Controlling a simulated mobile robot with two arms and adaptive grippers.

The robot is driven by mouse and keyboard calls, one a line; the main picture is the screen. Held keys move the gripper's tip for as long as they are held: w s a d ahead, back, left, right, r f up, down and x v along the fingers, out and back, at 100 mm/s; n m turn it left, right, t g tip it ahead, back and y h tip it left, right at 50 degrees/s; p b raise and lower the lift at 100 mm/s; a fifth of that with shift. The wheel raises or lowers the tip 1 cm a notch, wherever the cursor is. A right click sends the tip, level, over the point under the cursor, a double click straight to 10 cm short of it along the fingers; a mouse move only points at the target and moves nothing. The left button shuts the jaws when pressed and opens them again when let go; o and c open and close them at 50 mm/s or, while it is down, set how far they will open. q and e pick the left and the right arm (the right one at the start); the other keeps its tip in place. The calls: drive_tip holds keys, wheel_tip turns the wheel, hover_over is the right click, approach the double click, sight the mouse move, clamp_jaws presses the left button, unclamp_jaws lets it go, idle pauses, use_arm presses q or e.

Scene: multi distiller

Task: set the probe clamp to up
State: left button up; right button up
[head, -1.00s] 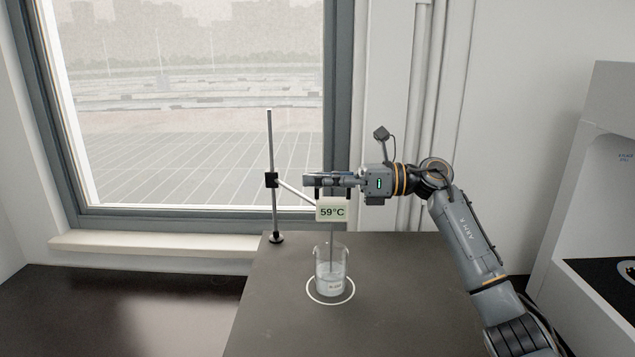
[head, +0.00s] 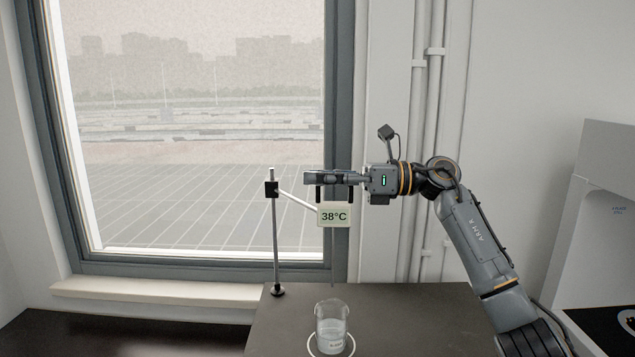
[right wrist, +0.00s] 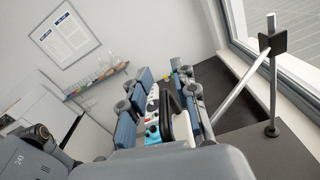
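The probe clamp (head: 271,188) is a small black block near the top of an upright metal stand rod (head: 275,240). A slanted arm runs from it to a display box (head: 334,216) reading 38°C. A thin probe (head: 333,262) hangs below the box, its lower end above the glass beaker (head: 331,325). My right gripper (head: 315,180) is at the black handle on top of the box and appears shut on it; the fingers partly hide the handle. The clamp also shows in the right wrist view (right wrist: 272,43). My left gripper is not in view.
The beaker stands on a white ring on the dark table (head: 400,320). A window (head: 190,150) is behind the stand. A white machine (head: 600,230) stands at the right. The table right of the beaker is clear.

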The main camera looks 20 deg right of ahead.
drive_tip(key=shift+f, duration=0.15)
drive_tip(key=shift+d, duration=0.15)
drive_tip(key=shift+s+d+f, duration=0.1)
drive_tip(key=shift+s+d, duration=0.05)
drive_tip(key=shift+d, duration=0.15)
drive_tip(key=v, duration=1.1)
drive_tip(key=shift+r, duration=0.2)
drive_tip(key=shift+s, duration=0.1)
